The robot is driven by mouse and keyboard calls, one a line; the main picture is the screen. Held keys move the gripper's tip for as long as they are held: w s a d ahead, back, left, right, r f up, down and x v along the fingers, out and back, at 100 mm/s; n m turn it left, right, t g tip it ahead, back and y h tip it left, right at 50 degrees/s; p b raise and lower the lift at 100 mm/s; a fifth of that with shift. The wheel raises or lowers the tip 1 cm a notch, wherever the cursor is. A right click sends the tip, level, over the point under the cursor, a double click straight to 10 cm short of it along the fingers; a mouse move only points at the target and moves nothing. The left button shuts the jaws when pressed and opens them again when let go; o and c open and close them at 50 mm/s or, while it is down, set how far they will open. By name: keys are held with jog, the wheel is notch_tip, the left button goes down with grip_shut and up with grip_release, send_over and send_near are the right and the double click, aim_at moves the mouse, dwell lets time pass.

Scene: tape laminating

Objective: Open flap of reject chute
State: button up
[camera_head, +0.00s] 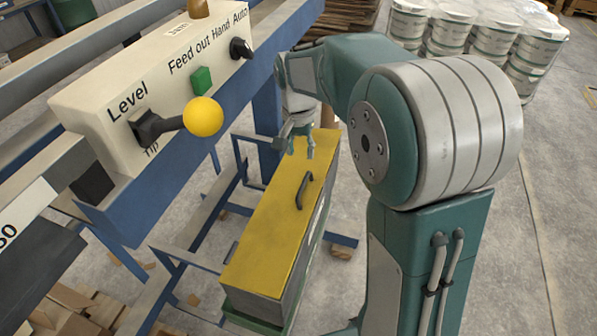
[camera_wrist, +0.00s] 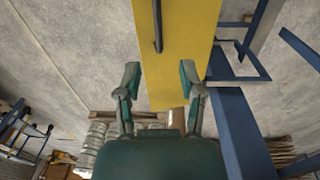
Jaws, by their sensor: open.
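The reject chute is a long grey box whose yellow flap (camera_head: 268,226) lies closed on top, with a dark handle (camera_head: 304,190) near its right edge. My gripper (camera_head: 299,152) is above the far part of the flap, beyond the handle, and is open with nothing between its fingers. In the wrist view, my gripper's two fingers (camera_wrist: 160,82) are spread apart, with the yellow flap (camera_wrist: 195,45) showing between and beyond them. The handle (camera_wrist: 157,24) shows at the top of that view, ahead of the fingers and apart from them.
A control box (camera_head: 150,85) with a yellow-knobbed lever (camera_head: 203,117) and a green button (camera_head: 201,80) stands left of the chute. Blue frame beams (camera_head: 225,85) run close beside it.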

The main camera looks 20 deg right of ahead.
aim_at(303, 183)
jog(key=f, duration=1)
jog(key=shift+s+d+f, duration=0.2)
jog(key=shift+d+f, duration=0.1)
grip_shut()
